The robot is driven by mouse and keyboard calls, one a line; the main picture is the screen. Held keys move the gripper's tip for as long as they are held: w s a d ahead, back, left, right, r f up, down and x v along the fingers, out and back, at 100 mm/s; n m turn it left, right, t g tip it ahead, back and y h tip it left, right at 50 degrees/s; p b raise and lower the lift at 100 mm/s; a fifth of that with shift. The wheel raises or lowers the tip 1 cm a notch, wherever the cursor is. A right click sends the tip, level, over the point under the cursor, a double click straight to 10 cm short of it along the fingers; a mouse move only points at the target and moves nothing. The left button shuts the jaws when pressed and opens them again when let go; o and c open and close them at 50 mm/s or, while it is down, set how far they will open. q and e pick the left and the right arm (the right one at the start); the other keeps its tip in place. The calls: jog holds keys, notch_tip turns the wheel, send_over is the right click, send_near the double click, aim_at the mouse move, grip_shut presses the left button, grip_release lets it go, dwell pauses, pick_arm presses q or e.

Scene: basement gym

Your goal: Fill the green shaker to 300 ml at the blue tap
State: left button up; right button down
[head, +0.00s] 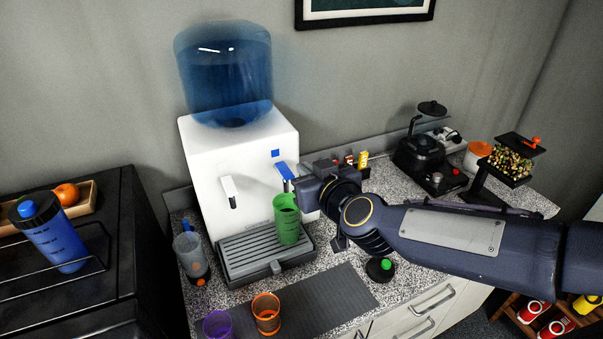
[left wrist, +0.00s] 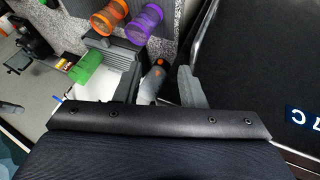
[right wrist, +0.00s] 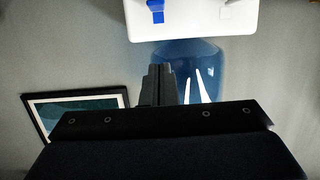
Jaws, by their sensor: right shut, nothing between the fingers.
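The green shaker (head: 288,222) stands upright without a lid on the drip tray, below the blue tap (head: 284,171) of the white dispenser (head: 242,150). Its water level and markings cannot be read. It also shows in the left wrist view (left wrist: 88,68). My right gripper (head: 300,185) is beside the blue tap, above and right of the shaker; whether it touches the tap is unclear. Its fingers are together and empty in the right wrist view (right wrist: 160,85). My left gripper (left wrist: 163,88) is open; it is outside the head view.
A clear grey shaker (head: 190,255) stands left of the drip tray (head: 265,262). Orange (head: 266,313) and purple (head: 217,325) cups stand in front. A black lid with a green cap (head: 380,268) lies right. The grey mat (head: 325,300) has bare room.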

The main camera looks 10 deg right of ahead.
jog(key=b, duration=0.1)
send_over(284, 170)
jog(key=s, duration=0.4)
notch_tip(284, 170, down, 2)
jog(key=f, duration=0.1)
jog(key=shift+w+d+f+b, duration=0.15)
jog(key=shift+f+b, duration=0.1)
jog(key=shift+f, duration=0.3)
jog(key=shift+s+d+f+b, duration=0.1)
jog(key=shift+f+b, duration=0.1)
jog(key=shift+f, duration=0.35)
jog(key=shift+w+d+f+b, duration=0.15)
jog(key=shift+f+b, duration=0.1)
jog(key=shift+f, duration=0.3)
jog(key=shift+s, duration=0.15)
